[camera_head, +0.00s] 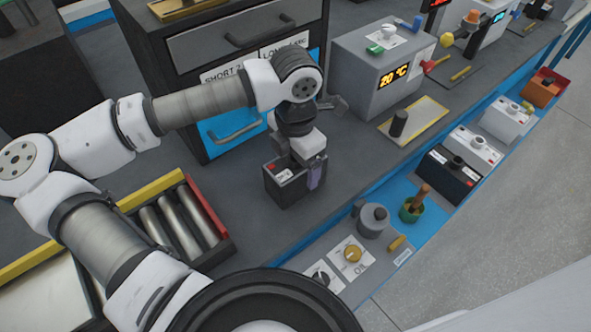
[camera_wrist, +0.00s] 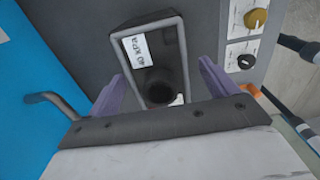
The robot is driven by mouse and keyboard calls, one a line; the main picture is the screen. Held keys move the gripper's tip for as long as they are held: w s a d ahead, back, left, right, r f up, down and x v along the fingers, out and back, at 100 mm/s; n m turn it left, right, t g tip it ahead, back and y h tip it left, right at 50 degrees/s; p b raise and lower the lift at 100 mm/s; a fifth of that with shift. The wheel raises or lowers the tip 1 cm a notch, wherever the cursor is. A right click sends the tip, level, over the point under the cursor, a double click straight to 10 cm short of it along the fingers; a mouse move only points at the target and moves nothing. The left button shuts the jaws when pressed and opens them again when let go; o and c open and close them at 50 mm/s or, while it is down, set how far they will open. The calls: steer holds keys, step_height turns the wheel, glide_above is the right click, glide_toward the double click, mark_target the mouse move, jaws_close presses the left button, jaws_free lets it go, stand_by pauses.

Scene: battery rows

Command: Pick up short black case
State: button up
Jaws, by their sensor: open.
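A short black case (camera_head: 292,190) stands on the dark worktop in front of the drawer cabinet, below the end of my arm. In the wrist view the black case (camera_wrist: 156,58) has a white label and a round dark knob on top. My gripper (camera_head: 299,170) is over it, pointing down. In the wrist view my gripper (camera_wrist: 160,92) is open, with one purple finger on each side of the case's near part. I cannot tell whether the fingers touch it. In the head view my gripper hides part of the case's top.
A drawer cabinet (camera_head: 238,50) stands behind the case. A roller tray (camera_head: 178,222) with a red and yellow rim is at left. Knob panels (camera_head: 344,262) lie in front. Another black case (camera_head: 447,176) and white cases (camera_head: 474,147) stand on the blue strip at right.

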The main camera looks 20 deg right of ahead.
steer(key=shift+f, duration=0.25)
steer(key=c, duration=1.2)
steer(key=shift+r, duration=0.15)
steer(key=shift+c, duration=0.2)
